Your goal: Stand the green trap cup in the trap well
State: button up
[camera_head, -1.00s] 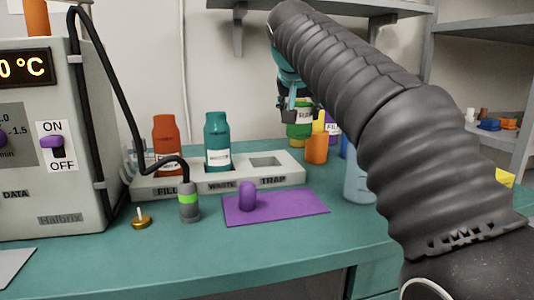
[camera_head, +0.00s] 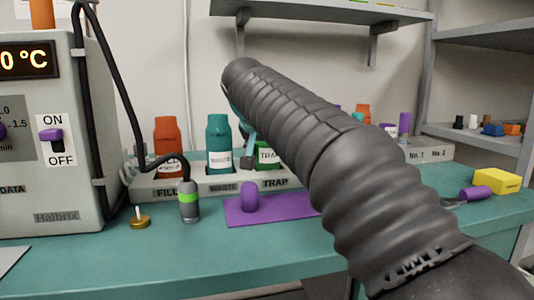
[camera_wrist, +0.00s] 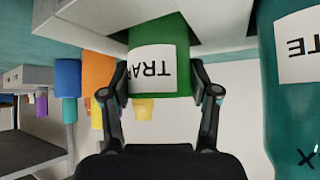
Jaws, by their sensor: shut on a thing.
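The green trap cup (camera_head: 270,154), with a white TRAP label, is at the trap well of the pale rack (camera_head: 205,185), behind the TRAP marking. My gripper (camera_wrist: 160,92) is shut on the cup, one finger on each side. In the wrist view, which is upside down, the cup (camera_wrist: 160,25) looks upright. Its base meets the rack opening; I cannot tell how deep it sits. In the head view my arm hides much of the gripper and part of the cup.
The teal waste bottle (camera_head: 219,145) stands close left of the cup, with the orange fill bottle (camera_head: 167,145) beyond it. A purple mat (camera_head: 290,208) with a purple piece (camera_head: 249,196) lies in front. A yellow block (camera_head: 497,181) is at the right.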

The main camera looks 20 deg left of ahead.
jog(key=shift+f, duration=0.1)
jog(key=o, duration=1.2)
jog(key=shift+c, duration=0.2)
jog(key=shift+r, duration=0.25)
jog(key=p+v, duration=0.2)
jog(key=v, duration=0.9)
jog(key=shift+s+r, duration=0.2)
jog(key=shift+s, duration=0.15)
